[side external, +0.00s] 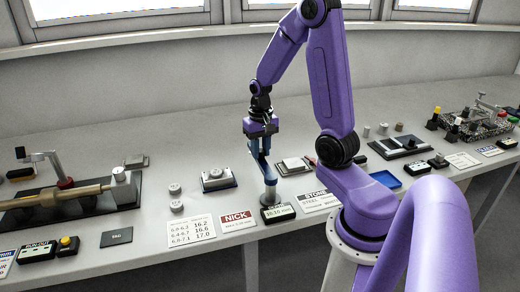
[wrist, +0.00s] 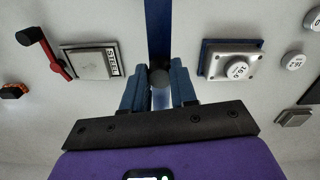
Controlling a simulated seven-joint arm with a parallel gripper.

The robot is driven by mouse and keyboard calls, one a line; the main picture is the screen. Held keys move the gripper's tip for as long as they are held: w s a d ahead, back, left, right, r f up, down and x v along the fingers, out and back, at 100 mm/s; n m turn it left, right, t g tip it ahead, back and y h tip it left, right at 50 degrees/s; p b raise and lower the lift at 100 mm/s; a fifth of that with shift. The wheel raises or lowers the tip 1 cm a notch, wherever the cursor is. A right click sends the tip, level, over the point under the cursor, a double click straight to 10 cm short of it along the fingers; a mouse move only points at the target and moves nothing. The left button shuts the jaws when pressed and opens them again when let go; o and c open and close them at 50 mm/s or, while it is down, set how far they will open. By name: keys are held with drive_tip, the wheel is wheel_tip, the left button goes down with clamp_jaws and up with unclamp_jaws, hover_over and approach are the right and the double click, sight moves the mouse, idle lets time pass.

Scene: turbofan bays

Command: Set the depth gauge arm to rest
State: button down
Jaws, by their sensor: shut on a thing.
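The depth gauge has a dark blue arm (side external: 263,171) on a short grey post (side external: 270,193), with a small display (side external: 277,211) at its foot that seems to read 10.10 mm. In the wrist view the blue arm (wrist: 159,28) runs straight away from me at the top centre. A dark round knob (wrist: 160,77) on a pale stem sits at its near end, between my blue fingers. My gripper (side external: 259,145) points down and is shut on this knob; in the wrist view my gripper (wrist: 160,92) has a finger on each side. The knob is hidden in the side view.
A grey block on a blue base (side external: 217,178) stands left of the gauge. A steel block (side external: 293,166) stands to its right, beside a red-and-black lever (wrist: 50,50). Cards, including the NICK card (side external: 237,220), lie along the front edge.

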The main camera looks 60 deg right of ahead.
drive_tip(key=c, duration=0.9)
unclamp_jaws()
wheel_tip(320, 180, up, 18)
drive_tip(key=shift+f, duration=0.2)
drive_tip(key=s+a+f+n, duration=0.2)
drive_tip(key=a+n, duration=0.3)
drive_tip(key=a, duration=0.2)
drive_tip(key=s+a+f+n, duration=0.1)
drive_tip(key=a+f+n, duration=0.25)
drive_tip(key=a, duration=0.45)
drive_tip(key=s+a+f+n, duration=0.1)
drive_tip(key=s+a+n, duration=0.1)
drive_tip(key=s, duration=0.3)
drive_tip(key=s+a+f+n, duration=0.1)
drive_tip(key=s+a+n, duration=0.2)
drive_tip(key=s+n, duration=0.2)
drive_tip(key=s+a+f+n, duration=0.2)
drive_tip(key=s+n, duration=0.2)
drive_tip(key=s, duration=0.1)
drive_tip(key=shift+a+f, duration=0.1)
drive_tip(key=shift+a, duration=0.2)
